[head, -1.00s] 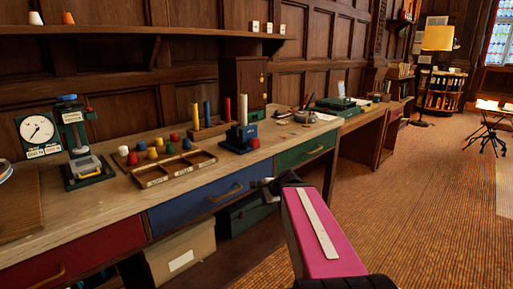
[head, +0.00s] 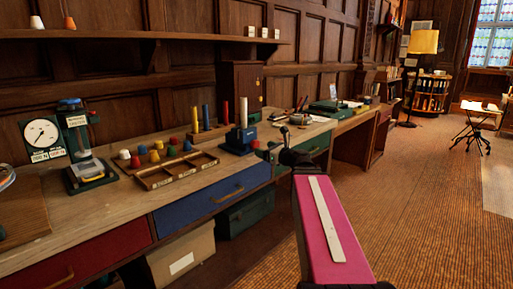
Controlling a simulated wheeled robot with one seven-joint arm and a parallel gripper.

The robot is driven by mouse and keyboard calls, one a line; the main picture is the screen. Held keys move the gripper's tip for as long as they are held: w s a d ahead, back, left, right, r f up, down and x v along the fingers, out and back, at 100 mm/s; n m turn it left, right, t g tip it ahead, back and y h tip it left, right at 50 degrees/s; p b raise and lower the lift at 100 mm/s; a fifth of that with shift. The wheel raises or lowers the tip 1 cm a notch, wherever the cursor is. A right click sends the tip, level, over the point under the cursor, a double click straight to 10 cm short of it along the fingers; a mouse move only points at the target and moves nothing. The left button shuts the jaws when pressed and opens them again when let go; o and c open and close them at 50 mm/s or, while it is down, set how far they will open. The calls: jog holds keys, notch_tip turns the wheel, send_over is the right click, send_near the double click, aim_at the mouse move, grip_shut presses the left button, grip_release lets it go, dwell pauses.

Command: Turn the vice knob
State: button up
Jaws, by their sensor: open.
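A small blue vice (head: 238,143) stands near the front edge of the workbench (head: 120,203), left of my gripper. A pale upright rod (head: 243,112) rises from it. I cannot clearly make out its knob, which is small and dark at this range. My gripper (head: 268,153) is at the end of my pink arm, in front of the bench edge and just right of the vice in the picture. It is open and seems empty. I cannot tell its exact distance from the vice, but no contact shows.
An open wooden tray (head: 175,171) and several coloured pegs lie left of the vice. A tester with a dial (head: 42,134) stands further left. Drawers (head: 213,193) front the bench, with a beige box (head: 182,254) below.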

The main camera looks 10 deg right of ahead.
aim_at(254, 144)
jog(key=shift+x, duration=2.7)
jog(key=shift+c, duration=0.2)
jog(key=c, duration=0.9)
